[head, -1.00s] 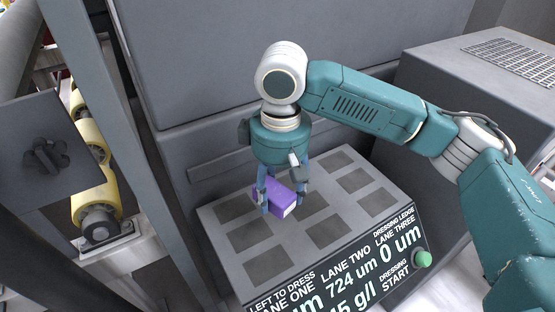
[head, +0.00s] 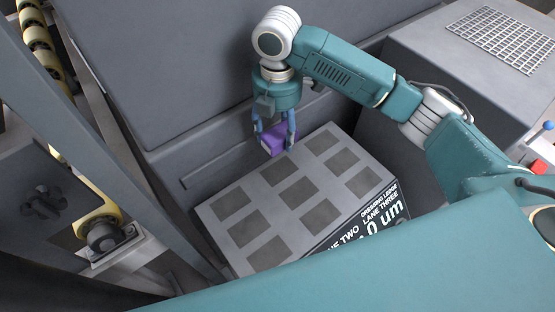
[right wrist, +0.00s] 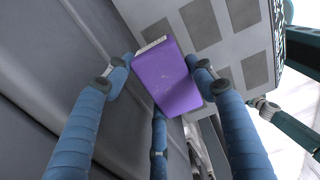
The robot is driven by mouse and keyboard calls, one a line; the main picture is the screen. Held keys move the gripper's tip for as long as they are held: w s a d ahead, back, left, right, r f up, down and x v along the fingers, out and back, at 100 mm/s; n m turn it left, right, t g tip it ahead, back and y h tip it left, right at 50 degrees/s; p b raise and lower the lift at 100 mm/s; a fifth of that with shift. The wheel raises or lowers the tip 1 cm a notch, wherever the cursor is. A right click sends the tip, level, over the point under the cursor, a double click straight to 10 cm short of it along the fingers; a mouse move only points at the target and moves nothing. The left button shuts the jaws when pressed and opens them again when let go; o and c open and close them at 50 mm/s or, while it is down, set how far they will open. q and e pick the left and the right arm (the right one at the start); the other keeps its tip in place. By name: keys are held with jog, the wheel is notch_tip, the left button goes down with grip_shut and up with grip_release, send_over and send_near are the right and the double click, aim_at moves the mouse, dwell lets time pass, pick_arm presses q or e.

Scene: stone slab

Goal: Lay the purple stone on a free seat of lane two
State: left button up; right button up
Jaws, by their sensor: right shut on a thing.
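The purple stone (head: 280,141) is a small block with a pale end face. My right gripper (head: 273,145) is shut on it, fingers pointing down, by the far edge of the slab (head: 222,228). In the right wrist view the stone (right wrist: 165,78) sits between the blue fingers, clear of the dark seats. The slab has three lanes of dark square seats, and all seats look bare. Lane two is the middle row, with its far seat (head: 280,171), middle seat (head: 299,193) and near seat (head: 321,216). My left gripper is not in view.
A grey wall (head: 165,85) stands behind the slab, close to the gripper. A grey block with a grating (head: 505,40) is at the right. A dark post and yellow rollers (head: 100,222) are at the left. My own teal part hides much of the slab's front lettering.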

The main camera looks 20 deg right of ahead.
aim_at(278, 168)
notch_tip(278, 168, down, 13)
jog(key=shift+w+f, duration=0.1)
jog(key=shift+f, duration=0.1)
jog(key=shift+f, duration=0.1)
jog(key=o, duration=1.3)
jog(key=shift+o, duration=0.2)
notch_tip(278, 168, up, 12)
jog(key=shift+r, duration=0.1)
jog(key=shift+r, duration=0.1)
